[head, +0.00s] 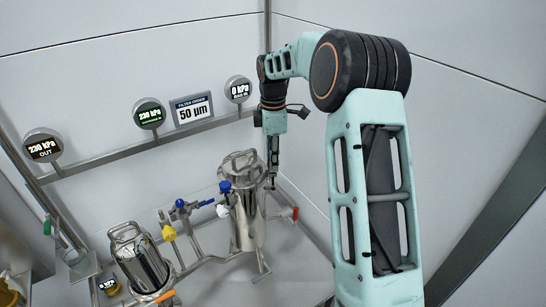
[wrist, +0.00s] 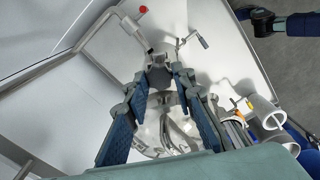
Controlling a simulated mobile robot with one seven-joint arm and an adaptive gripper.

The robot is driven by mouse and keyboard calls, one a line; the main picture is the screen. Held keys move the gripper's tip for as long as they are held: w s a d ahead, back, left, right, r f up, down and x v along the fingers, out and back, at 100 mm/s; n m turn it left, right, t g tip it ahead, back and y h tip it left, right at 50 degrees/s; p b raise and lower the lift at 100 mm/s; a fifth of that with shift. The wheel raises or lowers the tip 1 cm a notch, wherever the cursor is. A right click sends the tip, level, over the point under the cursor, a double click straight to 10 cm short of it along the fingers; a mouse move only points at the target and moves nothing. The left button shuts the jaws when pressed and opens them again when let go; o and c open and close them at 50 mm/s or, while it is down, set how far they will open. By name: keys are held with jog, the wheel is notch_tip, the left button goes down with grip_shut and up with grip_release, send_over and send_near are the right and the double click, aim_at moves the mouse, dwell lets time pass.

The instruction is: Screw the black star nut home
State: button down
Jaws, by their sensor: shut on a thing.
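The tall steel filter vessel (head: 246,222) stands upright at the middle of the head view, with a handled lid (head: 240,165) on top. My gripper (head: 272,176) points down at the right edge of this lid. In the wrist view, my gripper (wrist: 160,78) has its two blue-padded fingers closed on a dark grey piece, seemingly the black star nut (wrist: 160,73). The shiny lid (wrist: 165,135) shows behind the fingers. The nut's thread and seat are hidden, so I cannot tell how far it is screwed in.
A second, shorter steel vessel (head: 142,265) stands at the lower left. A blue-handled valve (head: 181,205), a yellow valve handle (head: 168,232) and a red-ended pipe (head: 294,213) surround the vessels. Gauges and a 50 µm sign (head: 194,109) line the rail behind.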

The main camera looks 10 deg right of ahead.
jog(key=m, duration=0.6)
jog(key=shift+p, duration=0.35)
jog(key=m, duration=0.6)
jog(key=shift+m, duration=0.4)
jog(key=c, duration=1.9)
grip_release()
